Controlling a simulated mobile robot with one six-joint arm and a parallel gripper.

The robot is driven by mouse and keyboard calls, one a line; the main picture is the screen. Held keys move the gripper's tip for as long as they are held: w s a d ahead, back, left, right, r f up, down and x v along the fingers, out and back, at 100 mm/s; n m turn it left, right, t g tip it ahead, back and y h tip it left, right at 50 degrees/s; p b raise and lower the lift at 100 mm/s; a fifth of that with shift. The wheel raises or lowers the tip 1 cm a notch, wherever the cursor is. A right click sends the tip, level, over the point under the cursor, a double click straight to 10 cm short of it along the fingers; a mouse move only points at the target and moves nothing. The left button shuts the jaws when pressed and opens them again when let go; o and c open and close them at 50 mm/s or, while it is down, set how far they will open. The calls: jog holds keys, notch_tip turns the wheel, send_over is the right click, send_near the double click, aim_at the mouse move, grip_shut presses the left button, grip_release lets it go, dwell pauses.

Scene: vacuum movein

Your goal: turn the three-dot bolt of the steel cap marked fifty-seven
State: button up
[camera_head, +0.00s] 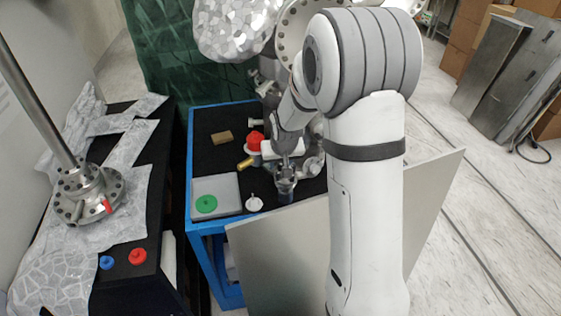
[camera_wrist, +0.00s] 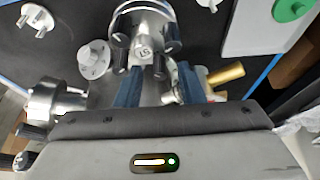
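A steel cap (camera_wrist: 143,48) is near the top centre of the wrist view. It bears a small mark that looks like 57, seen upside down. Several dark bolts (camera_wrist: 160,68) stand around it; their dots are too small to read, so I cannot tell which has three.
The blue-framed cart (camera_head: 195,155) has a black top. It carries a grey tray (camera_head: 229,187) with a green disc (camera_head: 206,204), a white part (camera_head: 254,203), a wooden block (camera_head: 222,137) and a brass piece (camera_wrist: 226,74). Another steel fitting (camera_wrist: 55,100) stands left of my fingers.

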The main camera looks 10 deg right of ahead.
jog(key=shift+c, duration=0.5)
grip_shut()
jog(key=m+b, duration=0.1)
jog(key=b, duration=0.1)
jog(key=m+b, duration=0.1)
jog(key=b, duration=0.1)
jog(key=shift+a+f+h, duration=0.15)
jog(key=shift+f+h, duration=0.2)
jog(key=shift+h, duration=0.05)
jog(key=shift+r+m+b, duration=0.3)
jog(key=shift+m+b, duration=0.2)
jog(key=shift+b, duration=0.3)
jog(key=shift+o, duration=0.5)
grip_release()
jog(key=shift+r, duration=0.15)
